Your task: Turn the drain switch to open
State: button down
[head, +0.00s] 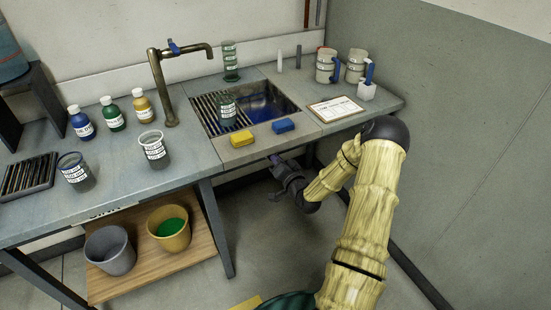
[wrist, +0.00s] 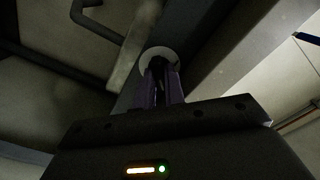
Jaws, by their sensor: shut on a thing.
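My gripper (head: 275,162) is below the front edge of the counter, under the sink (head: 262,106). In the wrist view my gripper (wrist: 160,72) has its two purplish fingers close together, shut on a small dark part in front of a pale round plate (wrist: 152,53). That plate and part appear to be the drain switch, mounted on a dark panel. The fingers hide most of the held part, so I cannot tell which way it is turned. In the head view the counter and my gripper hide the switch.
A grey bucket (head: 110,250) and a yellow bucket (head: 169,228) stand on the low shelf at left. The floor beneath the sink is clear.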

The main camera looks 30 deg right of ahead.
jog(key=c, duration=1.8)
grip_release()
jog(key=shift+d, duration=0.1)
jog(key=shift+o, duration=0.2)
jog(key=shift+s, duration=0.1)
jog(key=s, duration=1.7)
jog(key=shift+s+d+b, duration=0.15)
jog(key=shift+d+b, duration=0.1)
jog(key=shift+b, duration=0.15)
